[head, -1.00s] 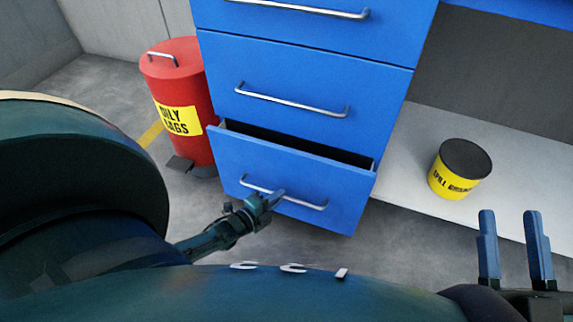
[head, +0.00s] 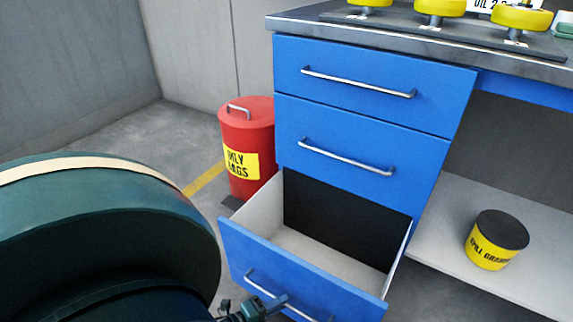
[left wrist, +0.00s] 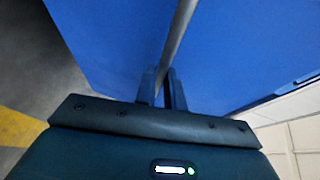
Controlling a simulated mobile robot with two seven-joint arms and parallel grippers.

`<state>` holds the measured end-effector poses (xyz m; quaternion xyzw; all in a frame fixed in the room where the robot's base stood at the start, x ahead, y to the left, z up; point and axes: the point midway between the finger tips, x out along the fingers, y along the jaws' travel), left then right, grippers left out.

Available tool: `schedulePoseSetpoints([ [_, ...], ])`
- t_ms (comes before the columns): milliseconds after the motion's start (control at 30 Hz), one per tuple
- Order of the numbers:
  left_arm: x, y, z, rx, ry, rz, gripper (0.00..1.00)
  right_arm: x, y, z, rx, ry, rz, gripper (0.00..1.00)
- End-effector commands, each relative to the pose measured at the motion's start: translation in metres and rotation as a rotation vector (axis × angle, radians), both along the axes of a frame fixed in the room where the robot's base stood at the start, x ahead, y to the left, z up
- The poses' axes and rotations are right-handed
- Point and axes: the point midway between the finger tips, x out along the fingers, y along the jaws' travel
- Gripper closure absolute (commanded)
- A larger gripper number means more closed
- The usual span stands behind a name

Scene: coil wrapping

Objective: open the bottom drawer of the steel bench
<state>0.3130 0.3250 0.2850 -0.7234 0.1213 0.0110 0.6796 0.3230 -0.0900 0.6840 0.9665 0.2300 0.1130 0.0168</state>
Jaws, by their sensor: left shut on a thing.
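The bottom drawer (head: 300,270) of the blue steel bench is pulled well out, and its empty light-grey inside shows in the head view. Its bar handle (head: 258,286) is on the drawer front near the bottom edge of the picture. My left gripper (head: 268,306) is shut on this handle. In the left wrist view the fingers (left wrist: 163,88) close around the metal bar (left wrist: 178,40) in front of the blue drawer front (left wrist: 115,45). The two drawers above, with handles (head: 358,82) and (head: 346,157), are shut. My right gripper is out of view.
A red oily-rags bin (head: 246,135) stands left of the bench. A yellow spill tub (head: 496,240) with a black lid sits on the low shelf (head: 450,215) at right. Yellow items (head: 440,8) stand on the bench top. Bare floor lies left of the drawer.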

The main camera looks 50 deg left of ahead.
Motion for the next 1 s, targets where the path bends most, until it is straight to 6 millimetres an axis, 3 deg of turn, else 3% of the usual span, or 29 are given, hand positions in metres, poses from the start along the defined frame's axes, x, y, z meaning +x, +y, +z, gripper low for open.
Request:
schedulePoseSetpoints([
  [200,-0.0143,-0.0032,0.0003,0.002,0.0,0.0,1.0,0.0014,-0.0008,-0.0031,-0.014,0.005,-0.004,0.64],
  [567,-0.0154,-0.0033,-0.0001,0.002,-0.001,0.0,1.0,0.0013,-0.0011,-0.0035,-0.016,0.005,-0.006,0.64],
  [600,-0.0153,-0.0033,-0.0001,0.002,-0.001,0.0,0.87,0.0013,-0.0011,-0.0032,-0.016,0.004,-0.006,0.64],
  [800,-0.0152,-0.0033,-0.0001,0.002,0.0,0.0,0.71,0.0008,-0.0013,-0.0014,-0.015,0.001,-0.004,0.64],
  [1000,-0.015,-0.0033,0.0,0.002,-0.001,0.0,0.68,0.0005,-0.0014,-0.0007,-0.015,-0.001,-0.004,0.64],
])
